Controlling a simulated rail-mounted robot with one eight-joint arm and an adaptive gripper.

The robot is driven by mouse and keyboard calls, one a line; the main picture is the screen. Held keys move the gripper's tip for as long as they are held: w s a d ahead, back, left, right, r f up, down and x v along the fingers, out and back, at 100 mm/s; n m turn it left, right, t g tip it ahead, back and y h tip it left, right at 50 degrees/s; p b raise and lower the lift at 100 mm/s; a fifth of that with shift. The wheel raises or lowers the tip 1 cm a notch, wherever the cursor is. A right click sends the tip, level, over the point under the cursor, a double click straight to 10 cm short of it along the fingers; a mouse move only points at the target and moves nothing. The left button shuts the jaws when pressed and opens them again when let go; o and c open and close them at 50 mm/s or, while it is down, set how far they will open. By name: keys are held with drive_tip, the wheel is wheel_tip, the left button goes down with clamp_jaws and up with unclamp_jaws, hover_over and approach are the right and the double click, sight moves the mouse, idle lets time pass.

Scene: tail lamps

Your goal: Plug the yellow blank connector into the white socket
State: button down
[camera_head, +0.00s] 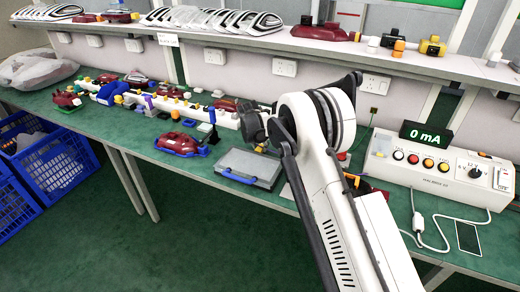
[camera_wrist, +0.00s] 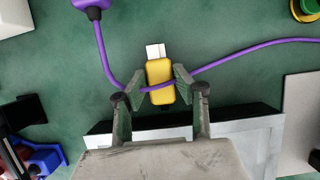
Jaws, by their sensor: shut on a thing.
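In the wrist view a yellow connector (camera_wrist: 160,82) with a pale, squarish tip (camera_wrist: 155,50) lies between the fingers of my gripper (camera_wrist: 162,80). My gripper is shut on its two sides, and the tip points away from my palm. A purple cable (camera_wrist: 215,60) crosses over the yellow body.
The power unit (camera_head: 440,165) stands on the green bench, with a display reading 0 mA (camera_head: 427,135). A grey case (camera_head: 248,166) and a red lamp part (camera_head: 182,143) lie left of my arm. A purple plug (camera_wrist: 92,6) is at the wrist view's top left.

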sight(260, 146)
drive_tip(key=shift+r, duration=0.55)
drive_tip(key=v, duration=0.3)
drive_tip(key=shift+w+a+r, duration=0.15)
drive_tip(key=shift+a+r, duration=0.1)
drive_tip(key=shift+r, duration=0.2)
drive_tip(key=s+a+r, duration=0.6)
drive_tip(key=s+a, duration=0.1)
drive_tip(key=shift+a+r, duration=0.15)
drive_tip(key=shift+a, duration=0.15)
